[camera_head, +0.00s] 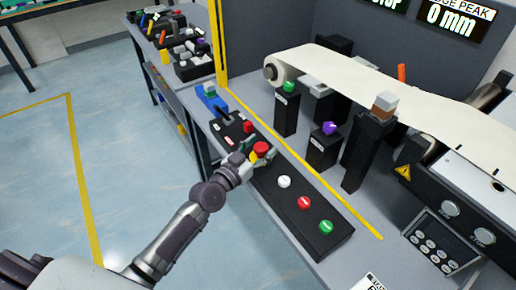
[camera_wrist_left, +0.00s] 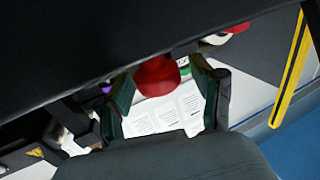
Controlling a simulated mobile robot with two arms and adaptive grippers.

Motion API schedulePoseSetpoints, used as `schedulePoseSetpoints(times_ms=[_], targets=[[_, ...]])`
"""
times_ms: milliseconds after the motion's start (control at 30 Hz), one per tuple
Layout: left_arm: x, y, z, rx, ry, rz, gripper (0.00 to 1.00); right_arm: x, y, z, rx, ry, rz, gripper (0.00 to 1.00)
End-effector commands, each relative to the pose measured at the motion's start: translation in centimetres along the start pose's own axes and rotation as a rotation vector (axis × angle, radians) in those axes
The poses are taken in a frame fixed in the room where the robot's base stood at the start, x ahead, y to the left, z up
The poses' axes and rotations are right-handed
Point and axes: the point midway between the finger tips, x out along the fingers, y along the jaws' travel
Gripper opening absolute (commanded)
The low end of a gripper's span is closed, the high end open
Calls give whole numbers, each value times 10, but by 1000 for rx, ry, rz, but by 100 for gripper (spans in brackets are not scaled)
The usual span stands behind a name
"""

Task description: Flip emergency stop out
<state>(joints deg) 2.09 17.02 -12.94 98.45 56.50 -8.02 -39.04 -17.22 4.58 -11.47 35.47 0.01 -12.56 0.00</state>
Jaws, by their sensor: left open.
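The emergency stop is a red mushroom button (camera_head: 261,148) with some yellow beside it, on the black control panel on the grey bench. My left gripper (camera_head: 256,158) is right at it, with the fingers around its near side. In the left wrist view the red button (camera_wrist_left: 157,76) shows between the two green-padded fingers of my left gripper (camera_wrist_left: 162,90). The fingers are open, with a gap visible on each side of the button. The button's base is hidden behind the dark panel edge. My right gripper is not in view.
The panel also carries a white button (camera_head: 284,181), a red button (camera_head: 304,202) and a green button (camera_head: 326,227). Another red knob (camera_head: 248,127) stands just beyond the emergency stop. A conveyor belt (camera_head: 345,75) runs behind, past a yellow line.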

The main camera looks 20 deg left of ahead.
Motion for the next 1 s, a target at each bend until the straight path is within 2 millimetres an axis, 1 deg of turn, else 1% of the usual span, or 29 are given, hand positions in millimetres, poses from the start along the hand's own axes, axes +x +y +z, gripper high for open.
schedulePoseSetpoints(times_ms=[67, 167, 267, 400, 500, 600, 700, 800, 1000], targets=[[-4, 0, 1, 1, -2, 0, 67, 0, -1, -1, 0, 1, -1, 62], [-17, 0, 2, 3, -4, 0, 67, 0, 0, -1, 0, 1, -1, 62], [-36, 0, 2, 3, -5, 2, 67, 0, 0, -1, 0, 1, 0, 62], [-68, 0, 2, 3, -5, 2, 67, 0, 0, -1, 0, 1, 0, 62], [-88, 0, 2, 4, -4, 1, 67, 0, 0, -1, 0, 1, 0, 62], [-103, 0, 1, 3, -4, 1, 67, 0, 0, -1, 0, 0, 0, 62], [-113, 0, 1, 1, -2, 0, 67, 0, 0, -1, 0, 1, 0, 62], [-119, 0, 0, 0, 0, 0, 67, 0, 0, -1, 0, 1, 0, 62], [-120, 0, 0, 0, 2, 0, 67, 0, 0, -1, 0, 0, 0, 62]])
